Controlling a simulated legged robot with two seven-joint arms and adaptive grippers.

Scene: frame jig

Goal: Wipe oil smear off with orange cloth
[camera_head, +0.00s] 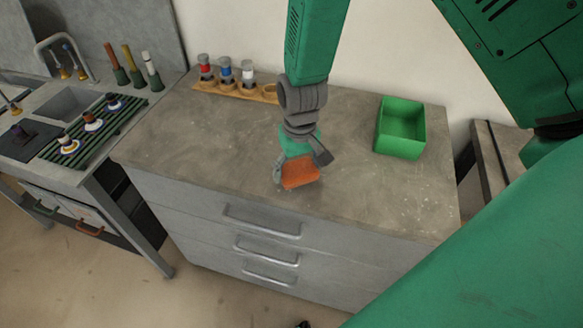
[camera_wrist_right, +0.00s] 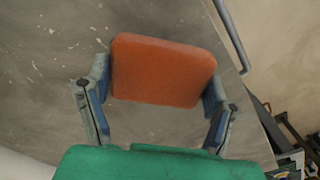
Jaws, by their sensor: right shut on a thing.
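An orange cloth (camera_head: 300,172) shows as a folded, rounded block near the front edge of the grey worktop (camera_head: 200,135). My right gripper (camera_head: 297,178) is shut on it, with one finger at each side. In the right wrist view the cloth (camera_wrist_right: 163,70) sits between the two fingers of the gripper (camera_wrist_right: 160,95). I cannot tell whether the cloth touches the worktop. I cannot make out an oil smear for certain; the gripper and cloth hide the surface under them. My left gripper is not in view.
A green open box (camera_head: 400,128) stands at the worktop's right. A wooden rack (camera_head: 235,90) with red, blue and white-marked containers stands at the back. A sink unit with a striped drying rack (camera_head: 95,128) is at the left. Drawer handles (camera_head: 262,222) project from the front. The worktop's left middle is clear.

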